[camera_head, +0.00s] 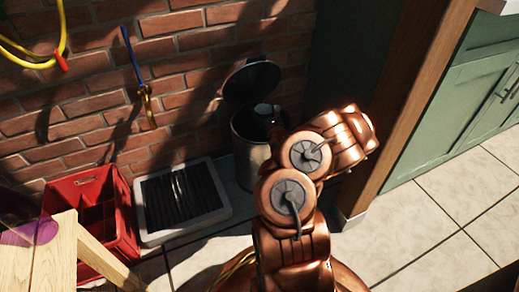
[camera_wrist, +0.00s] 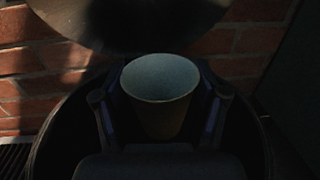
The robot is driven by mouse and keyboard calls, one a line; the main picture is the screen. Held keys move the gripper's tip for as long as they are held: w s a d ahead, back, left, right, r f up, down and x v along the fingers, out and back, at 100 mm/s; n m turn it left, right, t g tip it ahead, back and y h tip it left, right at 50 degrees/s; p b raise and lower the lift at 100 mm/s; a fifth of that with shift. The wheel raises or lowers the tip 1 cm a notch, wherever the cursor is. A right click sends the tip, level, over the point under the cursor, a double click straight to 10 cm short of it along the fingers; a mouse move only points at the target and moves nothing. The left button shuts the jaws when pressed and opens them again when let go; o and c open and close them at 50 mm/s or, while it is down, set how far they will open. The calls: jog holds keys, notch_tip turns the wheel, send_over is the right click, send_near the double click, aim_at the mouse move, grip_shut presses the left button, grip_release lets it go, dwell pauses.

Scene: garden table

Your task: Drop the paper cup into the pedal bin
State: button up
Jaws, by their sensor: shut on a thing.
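The paper cup (camera_wrist: 160,99) is upright between the two fingers of my gripper (camera_wrist: 160,108) in the wrist view, its pale inside showing. My gripper is shut on it. Behind and around them is the dark round opening of the pedal bin (camera_wrist: 48,140), with its raised lid (camera_wrist: 130,22) above. In the head view the pedal bin (camera_head: 247,157) stands by the brick wall with its lid up. My arm covers its right side, and the cup cannot be made out there. The cup appears over or within the bin's opening; its exact height is unclear.
A red crate (camera_head: 88,181) and a grey tray with dark ribs (camera_head: 222,211) stand left of the bin. A wooden post (camera_head: 400,130) and green cabinet (camera_head: 450,120) are to the right. A wooden table corner (camera_head: 52,245) is at lower left. Tiled floor lies clear at right.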

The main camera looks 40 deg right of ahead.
jog(key=o, duration=0.8)
jog(key=shift+r, duration=0.15)
notch_tip(320, 180, up, 10)
dwell(0.5)
dwell(0.4)
